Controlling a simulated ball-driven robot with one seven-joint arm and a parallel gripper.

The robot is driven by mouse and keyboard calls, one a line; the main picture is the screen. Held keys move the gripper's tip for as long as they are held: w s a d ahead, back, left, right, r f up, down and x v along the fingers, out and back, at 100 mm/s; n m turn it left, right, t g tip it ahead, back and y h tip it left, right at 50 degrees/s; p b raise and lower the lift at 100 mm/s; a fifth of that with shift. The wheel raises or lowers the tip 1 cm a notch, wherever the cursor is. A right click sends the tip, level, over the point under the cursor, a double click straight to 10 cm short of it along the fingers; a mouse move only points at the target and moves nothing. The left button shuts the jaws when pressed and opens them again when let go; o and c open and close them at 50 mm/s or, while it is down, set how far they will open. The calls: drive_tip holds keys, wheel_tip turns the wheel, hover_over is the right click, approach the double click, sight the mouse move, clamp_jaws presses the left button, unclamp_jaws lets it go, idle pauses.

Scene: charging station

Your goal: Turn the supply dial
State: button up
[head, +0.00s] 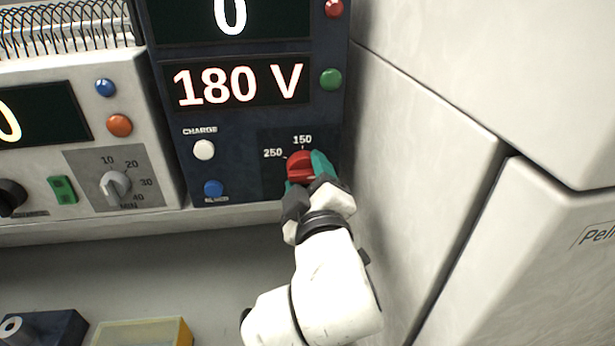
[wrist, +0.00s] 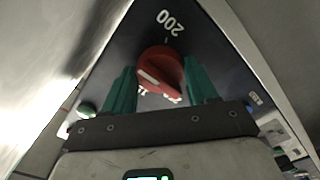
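The red supply dial (head: 300,166) is on the dark blue panel, below the 180 V display (head: 240,84). The marks 150 and 250 show beside it in the head view. In the wrist view the dial (wrist: 160,70) has a pale pointer line and the mark 200 is above it. My gripper (head: 306,172) is at the dial, with one teal finger on each side of it. The fingers also straddle it in the wrist view (wrist: 160,88), close to its edges. I cannot tell whether both fingers press on it.
A white button (head: 204,150) and a blue button (head: 213,188) are left of the dial. A grey timer knob (head: 115,186) and a green switch (head: 62,189) are on the left unit. A pale cabinet wall (head: 415,160) stands close on the right.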

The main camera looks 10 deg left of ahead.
drive_tip(key=c, duration=0.5)
drive_tip(key=shift+f, duration=0.1)
drive_tip(key=shift+m+b, duration=0.7)
drive_tip(key=shift+m, duration=0.4)
drive_tip(key=shift+a+m+b, duration=0.1)
drive_tip(key=shift+m+b, duration=0.65)
drive_tip(key=shift+m, duration=0.95)
drive_tip(key=o, duration=1.1)
drive_tip(key=shift+c, duration=0.2)
